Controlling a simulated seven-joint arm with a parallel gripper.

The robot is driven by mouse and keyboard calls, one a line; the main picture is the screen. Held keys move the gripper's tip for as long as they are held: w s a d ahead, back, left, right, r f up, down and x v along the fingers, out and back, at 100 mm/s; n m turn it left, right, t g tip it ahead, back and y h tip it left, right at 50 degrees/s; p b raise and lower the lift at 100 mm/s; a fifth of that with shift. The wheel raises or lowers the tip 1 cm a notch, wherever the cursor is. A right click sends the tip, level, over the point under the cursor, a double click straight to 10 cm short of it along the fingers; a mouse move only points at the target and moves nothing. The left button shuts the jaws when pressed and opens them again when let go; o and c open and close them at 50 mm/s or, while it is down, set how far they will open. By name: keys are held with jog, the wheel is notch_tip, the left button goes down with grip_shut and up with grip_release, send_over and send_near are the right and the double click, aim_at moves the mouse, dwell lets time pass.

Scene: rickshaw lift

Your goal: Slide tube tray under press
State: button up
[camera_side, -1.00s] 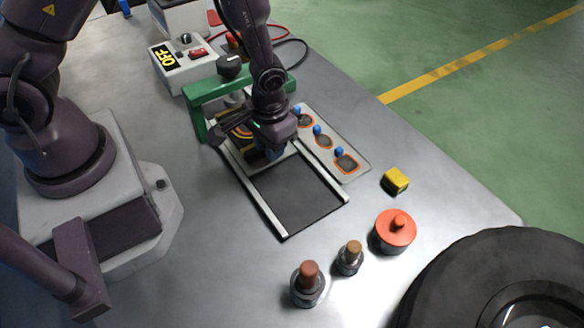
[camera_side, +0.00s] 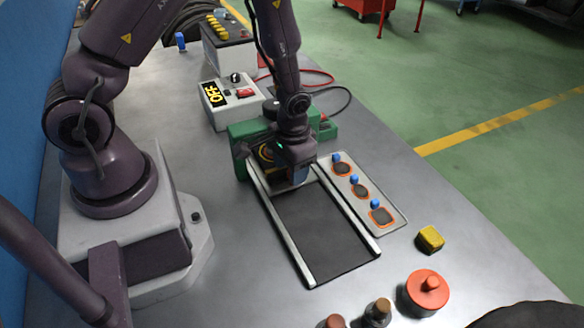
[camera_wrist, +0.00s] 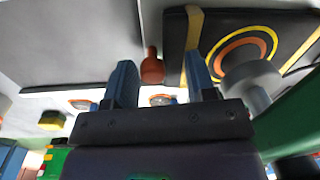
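The tube tray (camera_wrist: 247,47) shows in the wrist view as a dark plate with orange and yellow rings and a yellow edge strip. A red knob (camera_wrist: 152,68) is beside the plate. My gripper (camera_wrist: 160,60) has its two blue fingers apart, with the knob between them and gaps visible; contact cannot be told. In the side view, my gripper (camera_side: 294,176) is low at the far end of the rails, in front of the green press (camera_side: 243,133). It hides most of the tray; a ringed part (camera_side: 266,153) shows beside it, close to the press.
Two metal rails (camera_side: 289,240) flank a bare dark mat (camera_side: 318,235). A plate with several orange-rimmed patches and blue knobs (camera_side: 378,217) lies alongside. A yellow block (camera_side: 430,239) and red lidded pot (camera_side: 428,291) stand nearer. A control box reading OFF (camera_side: 230,98) is behind.

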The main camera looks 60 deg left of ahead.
jog(key=shift+d+r, duration=0.1)
jog(key=shift+r, duration=0.25)
notch_tip(320, 180, up, 12)
jog(key=shift+d+r, duration=0.15)
jog(key=shift+d, duration=0.15)
jog(key=s+d+r+m+t, duration=0.1)
jog(key=s+r+t, duration=0.1)
jog(key=s+r, duration=0.3)
jog(key=s+d+r+t, duration=0.1)
jog(key=s+r+t, duration=0.2)
jog(key=r, duration=1)
jog(key=s, duration=0.3)
jog(key=shift+s+m+t+h, duration=0.15)
jog(key=shift+m+t+h, duration=0.15)
jog(key=shift+m, duration=0.1)
jog(key=shift+o, duration=0.4)
jog(key=shift+d, duration=0.1)
dwell(1.0)
